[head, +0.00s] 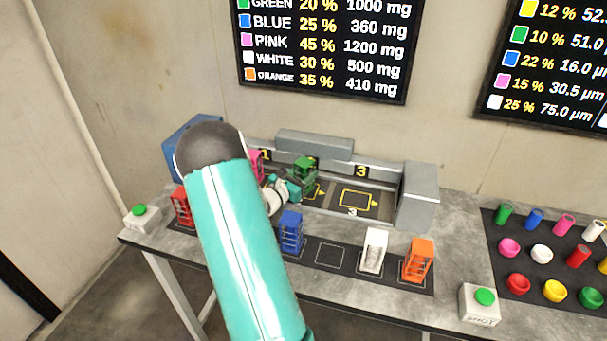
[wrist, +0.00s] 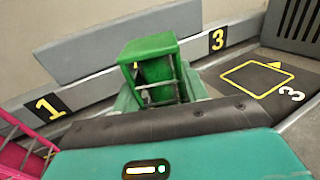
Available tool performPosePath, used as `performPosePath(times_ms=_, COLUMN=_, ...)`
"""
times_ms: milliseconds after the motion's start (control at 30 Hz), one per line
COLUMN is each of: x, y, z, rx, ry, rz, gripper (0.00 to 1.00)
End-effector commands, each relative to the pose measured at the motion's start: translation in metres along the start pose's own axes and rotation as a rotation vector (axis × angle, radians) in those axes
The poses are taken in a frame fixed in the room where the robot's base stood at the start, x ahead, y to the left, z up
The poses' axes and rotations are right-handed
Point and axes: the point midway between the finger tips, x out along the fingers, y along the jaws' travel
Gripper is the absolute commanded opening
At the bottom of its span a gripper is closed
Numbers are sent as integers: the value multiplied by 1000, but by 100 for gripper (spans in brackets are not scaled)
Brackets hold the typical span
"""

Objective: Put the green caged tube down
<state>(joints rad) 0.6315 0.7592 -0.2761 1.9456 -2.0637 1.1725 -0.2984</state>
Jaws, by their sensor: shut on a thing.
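The green caged tube (head: 305,172) is upright at the middle bay of the grey booth, between the signs 1 and 3. My gripper (head: 292,188) is shut on it from the front left in the head view. In the wrist view the green caged tube (wrist: 157,72) stands just beyond the gripper's dark edge, its lower part hidden by the gripper. I cannot tell whether its base touches the bay floor. The yellow outline of bay 3 (head: 357,200) is empty.
A pink caged tube (head: 257,163) stands in the left bay. Red (head: 182,206), blue (head: 291,232), white (head: 373,250) and orange (head: 418,260) caged tubes stand along the front mat, with an empty square (head: 326,254) between blue and white. A grey block (head: 418,197) bounds the booth's right.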

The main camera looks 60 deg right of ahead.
Motion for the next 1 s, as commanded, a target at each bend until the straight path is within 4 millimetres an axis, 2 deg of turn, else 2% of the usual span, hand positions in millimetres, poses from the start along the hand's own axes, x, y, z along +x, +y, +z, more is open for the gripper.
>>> performPosePath(times_ms=333, x=0, y=1, z=-2, rx=1, ry=-2, rz=1, gripper=14)
performPosePath(times_ms=367, x=0, y=1, z=-3, rx=2, ry=-1, rz=1, gripper=47)
performPosePath(times_ms=467, x=0, y=1, z=-2, rx=2, ry=0, rz=1, gripper=65)
performPosePath(times_ms=833, x=0, y=0, z=2, rx=3, ry=-1, rz=0, gripper=65)
performPosePath(times_ms=1000, x=-8, y=6, z=1, rx=2, ry=-1, rz=2, gripper=65)
